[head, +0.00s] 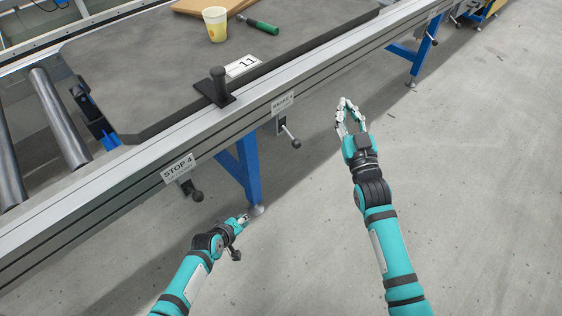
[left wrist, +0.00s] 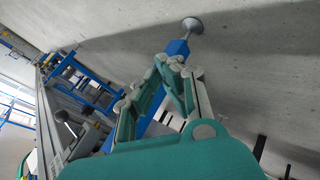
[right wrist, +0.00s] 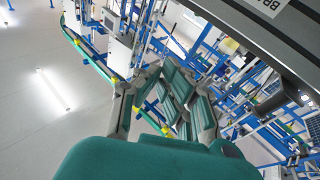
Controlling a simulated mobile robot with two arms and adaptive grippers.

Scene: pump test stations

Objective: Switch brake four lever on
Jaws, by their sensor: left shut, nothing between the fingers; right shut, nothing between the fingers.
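The brake 4 lever (head: 291,137) is a small metal rod with a black knob. It hangs from a bracket under the BRAKE 4 label (head: 283,103) on the silver conveyor rail and slants down to the right. Part of a label (right wrist: 268,6) shows in the right wrist view. My right gripper (head: 346,103) is shut and empty, to the right of the lever and apart from it; it also shows in the right wrist view (right wrist: 172,75). My left gripper (head: 243,218) is shut and empty, low near the blue leg's foot; it shows in the left wrist view (left wrist: 172,62).
A STOP 4 lever (head: 192,189) hangs further left on the rail (head: 130,180). A grey pallet (head: 140,65) carries a yellow cup (head: 215,24), a green-handled screwdriver (head: 260,24) and a number 11 card (head: 243,66). A blue leg (head: 247,165) stands below. The floor at right is clear.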

